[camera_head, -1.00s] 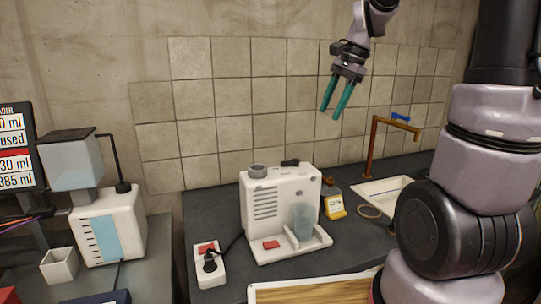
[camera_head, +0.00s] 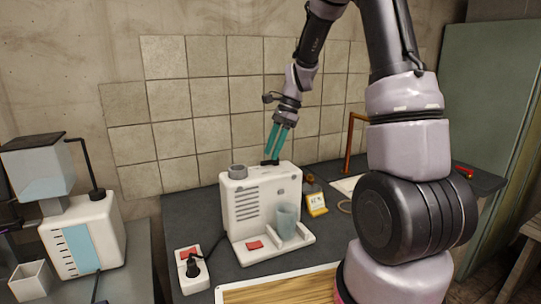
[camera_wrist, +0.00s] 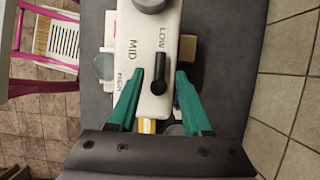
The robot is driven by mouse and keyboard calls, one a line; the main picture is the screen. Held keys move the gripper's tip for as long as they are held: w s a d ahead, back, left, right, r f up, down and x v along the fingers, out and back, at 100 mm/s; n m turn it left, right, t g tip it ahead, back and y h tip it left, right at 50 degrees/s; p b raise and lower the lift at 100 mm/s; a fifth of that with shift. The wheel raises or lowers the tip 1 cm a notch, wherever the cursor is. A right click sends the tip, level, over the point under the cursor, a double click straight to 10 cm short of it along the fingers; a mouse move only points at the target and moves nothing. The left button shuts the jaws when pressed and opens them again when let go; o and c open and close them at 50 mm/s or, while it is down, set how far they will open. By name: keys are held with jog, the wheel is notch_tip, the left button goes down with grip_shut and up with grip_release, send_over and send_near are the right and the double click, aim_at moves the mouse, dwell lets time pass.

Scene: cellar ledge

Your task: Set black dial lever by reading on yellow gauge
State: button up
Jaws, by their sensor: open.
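The black dial lever (camera_wrist: 157,88) is on top of the white machine (camera_head: 242,215). In the wrist view it lies between my fingertips and its narrow end points toward the printed word LOW; MID and HIGH are printed further left. My gripper (camera_head: 275,152) is open with teal fingers pointing down over the lever; it also shows in the wrist view (camera_wrist: 160,84). I cannot tell if a finger touches the lever. The yellow gauge (camera_head: 317,204) stands on the counter right of the machine; its reading is too small to make out.
A clear cup (camera_head: 286,221) stands on the machine's front shelf. A power socket with a black plug (camera_head: 192,268) is at its left. A wooden board (camera_head: 275,293) lies in front. A water-tank device (camera_head: 85,240) stands far left, and a brown tap (camera_head: 349,145) rises behind.

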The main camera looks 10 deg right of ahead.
jog(key=shift+x, duration=1)
grip_shut()
jog(key=shift+n, duration=0.4)
jog(key=n, duration=0.1)
jog(key=n+g, duration=0.1)
jog(key=n, duration=0.1)
jog(key=shift+s+d+n+g+h, duration=0.15)
jog(key=shift+s+n+g+h, duration=0.1)
jog(key=shift+n+g+h, duration=0.05)
jog(key=shift+s+d+n+g+h, duration=0.1)
jog(key=shift+n+g+h, duration=0.25)
jog(key=shift+n, duration=0.75)
jog(key=shift+s+d+n+g+h, duration=0.15)
jog(key=shift+n+g+h, duration=0.15)
jog(key=shift+n, duration=0.8)
